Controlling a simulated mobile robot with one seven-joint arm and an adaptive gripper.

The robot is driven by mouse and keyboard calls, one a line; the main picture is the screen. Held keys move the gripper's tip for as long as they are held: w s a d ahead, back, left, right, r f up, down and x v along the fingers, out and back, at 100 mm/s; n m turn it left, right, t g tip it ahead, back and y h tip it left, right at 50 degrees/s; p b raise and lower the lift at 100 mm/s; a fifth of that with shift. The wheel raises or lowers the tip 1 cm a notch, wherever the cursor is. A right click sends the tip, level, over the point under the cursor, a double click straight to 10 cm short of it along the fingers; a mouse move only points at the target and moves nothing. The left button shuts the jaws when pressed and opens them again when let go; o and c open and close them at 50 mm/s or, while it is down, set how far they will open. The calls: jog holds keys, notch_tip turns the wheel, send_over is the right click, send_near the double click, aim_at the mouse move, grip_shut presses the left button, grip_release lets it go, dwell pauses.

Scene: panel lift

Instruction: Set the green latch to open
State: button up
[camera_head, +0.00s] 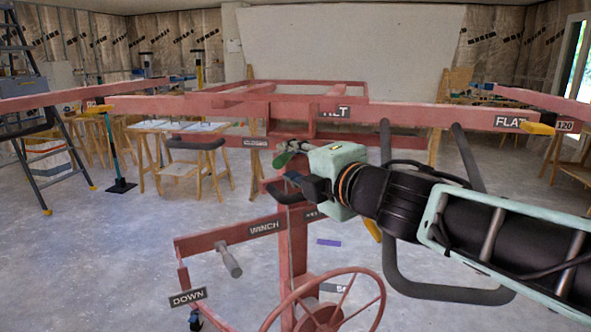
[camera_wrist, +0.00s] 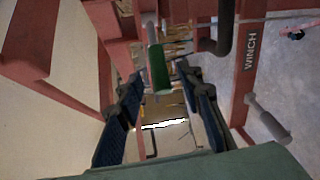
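The green latch (camera_wrist: 158,68) shows in the wrist view as a green grip on a grey rod, in line with the gap between my fingertips. In the head view the green latch (camera_head: 284,159) is by the red mast, just above my fingers and partly hidden by my gripper. My gripper (camera_head: 281,186) is close to it. In the wrist view my gripper (camera_wrist: 161,88) is open, one dark finger on each side, with nothing clearly held. I cannot tell whether the latch lies between the fingertips or just beyond them.
The red panel lift frame (camera_head: 400,112) spans the head view. Its winch handle (camera_head: 229,260) hangs lower left, and a red wheel (camera_head: 325,312) is at the bottom. A dark curved bar (camera_head: 388,255) stands beside my arm.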

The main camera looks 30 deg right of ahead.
jog(key=shift+s+d+r, duration=0.2)
jog(key=shift+s+d, duration=0.05)
jog(key=shift+s, duration=0.4)
jog(key=s, duration=0.6)
jog(key=shift+r, duration=0.4)
jog(key=shift+s, duration=0.1)
